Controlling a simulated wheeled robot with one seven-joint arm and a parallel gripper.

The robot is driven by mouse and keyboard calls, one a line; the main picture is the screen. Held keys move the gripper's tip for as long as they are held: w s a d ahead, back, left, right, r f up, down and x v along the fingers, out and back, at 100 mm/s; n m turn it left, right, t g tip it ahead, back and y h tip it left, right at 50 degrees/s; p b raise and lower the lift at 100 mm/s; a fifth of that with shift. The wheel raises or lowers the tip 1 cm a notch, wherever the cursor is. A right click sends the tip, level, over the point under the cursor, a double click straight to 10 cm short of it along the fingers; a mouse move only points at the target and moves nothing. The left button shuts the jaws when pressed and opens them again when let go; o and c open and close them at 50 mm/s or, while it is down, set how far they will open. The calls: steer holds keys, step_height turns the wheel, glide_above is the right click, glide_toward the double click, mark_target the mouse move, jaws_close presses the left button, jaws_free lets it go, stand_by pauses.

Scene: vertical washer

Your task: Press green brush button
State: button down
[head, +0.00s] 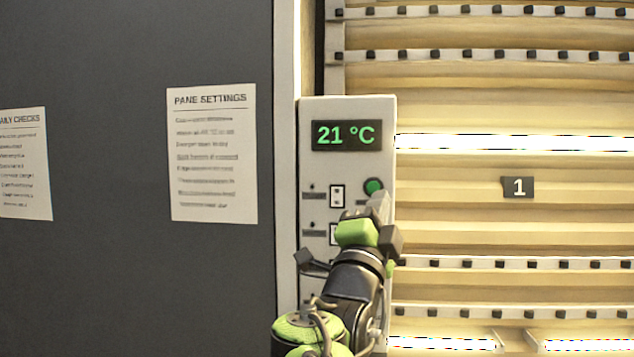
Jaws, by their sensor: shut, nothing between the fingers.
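A tall pale control panel (307,150) stands upright in the middle of the head view. A round green button (373,186) with a dark rim is on its upper right, below the display. No label saying "brush" can be read. My gripper (379,203) is shut and empty, with its tip just below and beside this button. Whether it touches the button cannot be told. My arm hides much of the panel's lower middle and right. A green patch (390,269) shows beside my wrist; I cannot tell whether it is another button.
A green-lit display (346,135) reads 21 °C. Small white switch plates (337,196) line the panel's middle. Left is a dark wall with a "PANE SETTINGS" sheet (213,155) and another sheet (25,165). Right are the washer's roller rails (480,54) and a "1" plate (518,187).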

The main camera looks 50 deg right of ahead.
mark_target(373, 187)
steer(key=w+d+p, duration=0.4)
steer(key=d, duration=0.3)
steer(key=shift+d+r, duration=0.15)
steer(key=shift+r, duration=0.25)
steer(key=shift+w, duration=0.1)
stand_by(2.0)
steer(key=shift+w+d+b, duration=0.2)
steer(key=shift+d+b, duration=0.15)
steer(key=shift+d, duration=0.05)
steer(key=shift+w+d, duration=0.15)
steer(key=shift+d, duration=0.15)
stand_by(0.6)
steer(key=shift+s+a+b, duration=0.35)
steer(key=shift+a+b, duration=0.35)
steer(key=shift+b, duration=0.35)
